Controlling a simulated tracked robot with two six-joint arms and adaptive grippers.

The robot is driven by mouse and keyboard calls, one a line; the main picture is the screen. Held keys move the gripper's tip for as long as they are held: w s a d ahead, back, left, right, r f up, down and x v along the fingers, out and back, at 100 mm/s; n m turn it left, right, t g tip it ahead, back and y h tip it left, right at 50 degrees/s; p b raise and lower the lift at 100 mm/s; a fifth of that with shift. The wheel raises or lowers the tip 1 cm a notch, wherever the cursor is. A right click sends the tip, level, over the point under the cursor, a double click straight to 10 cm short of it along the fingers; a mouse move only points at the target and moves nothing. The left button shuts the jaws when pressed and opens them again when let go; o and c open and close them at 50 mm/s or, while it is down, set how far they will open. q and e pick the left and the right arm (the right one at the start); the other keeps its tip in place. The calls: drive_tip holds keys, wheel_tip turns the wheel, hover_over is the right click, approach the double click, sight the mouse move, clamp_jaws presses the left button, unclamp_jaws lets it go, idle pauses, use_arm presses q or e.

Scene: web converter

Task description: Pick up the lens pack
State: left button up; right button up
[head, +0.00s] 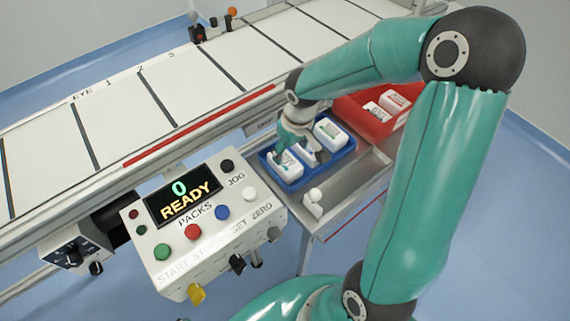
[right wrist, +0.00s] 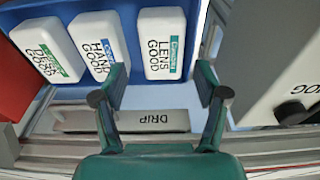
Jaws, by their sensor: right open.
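The lens pack (right wrist: 165,45) is a white box lettered LENS GOOD with a teal strip. It lies in a blue tray (right wrist: 270,12), at the end nearest the control panel; it also shows in the head view (head: 288,167). My right gripper (right wrist: 161,95) is open and empty. In the wrist view its fingers stand apart in front of the pack's near end, with the left finger near the neighbouring pack. In the head view the right gripper (head: 297,146) is over the blue tray and partly hides the packs. My left gripper is not in view.
A HAND GOOD pack (right wrist: 103,45) lies close beside the lens pack, and another white pack (right wrist: 46,50) beyond it. A red bin (head: 352,104) holds white packs. A control panel (head: 172,248) reading READY and a DRIP plate (right wrist: 160,121) are nearby.

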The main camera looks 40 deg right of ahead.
sight(285, 159)
drive_tip(key=shift+w+f, duration=0.3)
drive_tip(key=shift+f, duration=0.6)
drive_tip(key=shift+w+f, duration=0.3)
drive_tip(key=shift+f, duration=0.65)
drive_tip(key=shift+w+f, duration=0.3)
drive_tip(key=shift+f, duration=0.6)
drive_tip(key=shift+c, duration=0.3)
drive_tip(key=c, duration=1)
drive_tip(key=shift+o, duration=0.2)
drive_tip(key=shift+r, duration=0.1)
